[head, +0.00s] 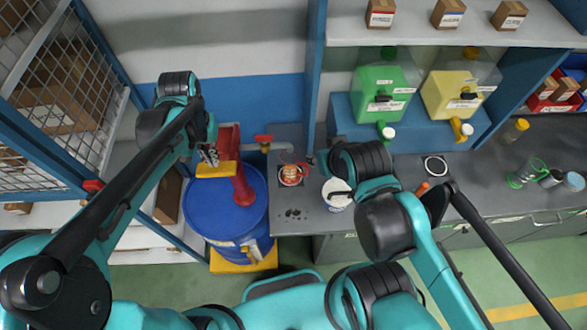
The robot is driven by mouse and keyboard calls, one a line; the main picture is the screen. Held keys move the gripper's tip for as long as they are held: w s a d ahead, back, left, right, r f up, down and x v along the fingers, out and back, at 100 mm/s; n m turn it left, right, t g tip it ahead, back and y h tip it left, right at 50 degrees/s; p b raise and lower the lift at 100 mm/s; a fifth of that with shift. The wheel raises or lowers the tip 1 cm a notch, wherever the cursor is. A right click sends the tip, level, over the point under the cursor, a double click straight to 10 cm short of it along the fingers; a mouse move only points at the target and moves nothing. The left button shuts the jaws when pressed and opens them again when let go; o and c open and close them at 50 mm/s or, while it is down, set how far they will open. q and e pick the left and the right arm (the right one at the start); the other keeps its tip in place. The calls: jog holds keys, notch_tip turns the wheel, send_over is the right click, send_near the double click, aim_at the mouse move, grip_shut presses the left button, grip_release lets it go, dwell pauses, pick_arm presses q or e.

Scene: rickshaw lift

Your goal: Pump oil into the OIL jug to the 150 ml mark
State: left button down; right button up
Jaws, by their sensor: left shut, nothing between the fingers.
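A blue oil drum (222,212) stands at left centre with a red hand pump (243,185) on top. The pump has a yellow handle (216,170). My left gripper (209,157) is at the handle's far edge, shut and empty; I cannot tell if it touches the handle.
A white tub (337,194) stands right of the jug on the grey bench (400,205). Green (385,92) and yellow (455,95) dispensers sit on a blue stand behind. A green-based glass vessel (525,174) is at far right. A wire cage (60,90) stands at left.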

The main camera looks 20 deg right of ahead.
pick_arm(q)
jog(key=shift+f, duration=0.15)
notch_tip(320, 180, down, 10)
jog(key=b, duration=0.9)
jog(key=shift+f, duration=0.25)
dwell(1.1)
notch_tip(320, 180, up, 11)
jog(key=p, duration=0.8)
jog(key=shift+f, duration=0.1)
notch_tip(320, 180, up, 6)
jog(key=p, duration=0.4)
dwell(0.4)
